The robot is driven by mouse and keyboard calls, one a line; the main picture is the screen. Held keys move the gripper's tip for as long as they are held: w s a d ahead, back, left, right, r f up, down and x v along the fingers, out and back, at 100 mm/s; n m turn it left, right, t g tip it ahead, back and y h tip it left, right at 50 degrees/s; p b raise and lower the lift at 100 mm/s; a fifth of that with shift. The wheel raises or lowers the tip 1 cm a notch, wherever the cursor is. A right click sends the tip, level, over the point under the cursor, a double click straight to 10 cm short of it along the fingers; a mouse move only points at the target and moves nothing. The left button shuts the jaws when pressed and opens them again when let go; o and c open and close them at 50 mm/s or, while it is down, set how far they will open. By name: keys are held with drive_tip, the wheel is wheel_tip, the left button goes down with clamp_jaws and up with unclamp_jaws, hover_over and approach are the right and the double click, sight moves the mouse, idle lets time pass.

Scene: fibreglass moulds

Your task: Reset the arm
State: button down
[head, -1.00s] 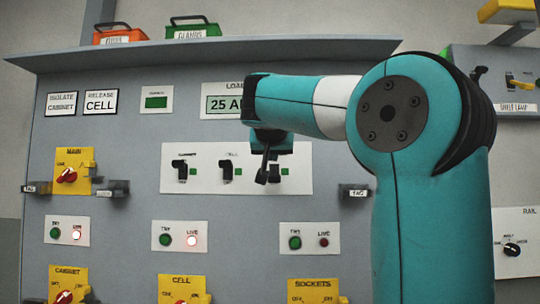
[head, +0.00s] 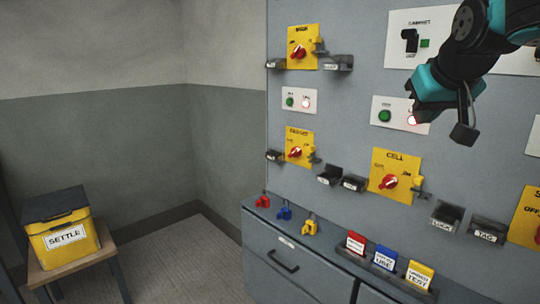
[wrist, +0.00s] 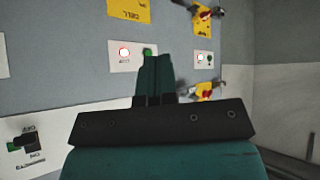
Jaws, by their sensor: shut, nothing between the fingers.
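My arm (head: 470,55), teal and black, reaches in from the upper right of the head view, in front of the grey switch panel. My gripper is clear in the wrist view (wrist: 155,55), where its two teal fingers lie side by side, shut with nothing between them. Its fingers overlap the lower edge of a white plate with a lit red lamp and a green button (wrist: 133,54). I cannot tell whether they touch the panel. In the head view a small dark block on a cable hangs below the arm's end.
The grey panel (head: 345,60) carries yellow switch plates, including CELL (head: 394,175), and small black holders. Red, blue and yellow cards (head: 384,258) stand on the ledge below. A yellow SETTLE box (head: 66,236) sits on a stool at left. The floor between is clear.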

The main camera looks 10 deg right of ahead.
drive_tip(key=s+a+f+n+g+y, duration=0.35)
drive_tip(key=s+a+f, duration=0.25)
drive_tip(key=a+f, duration=0.35)
drive_tip(key=s+a+f+n+g+y, duration=0.1)
drive_tip(key=s+a+f, duration=0.3)
drive_tip(key=s, duration=0.4)
drive_tip(key=s+a+f+n+g+y, duration=0.2)
drive_tip(key=s+a+f+n+g, duration=0.2)
drive_tip(key=s+a, duration=0.2)
drive_tip(key=shift+s+a, duration=0.35)
drive_tip(key=shift+s, duration=0.75)
drive_tip(key=shift+d, duration=0.1)
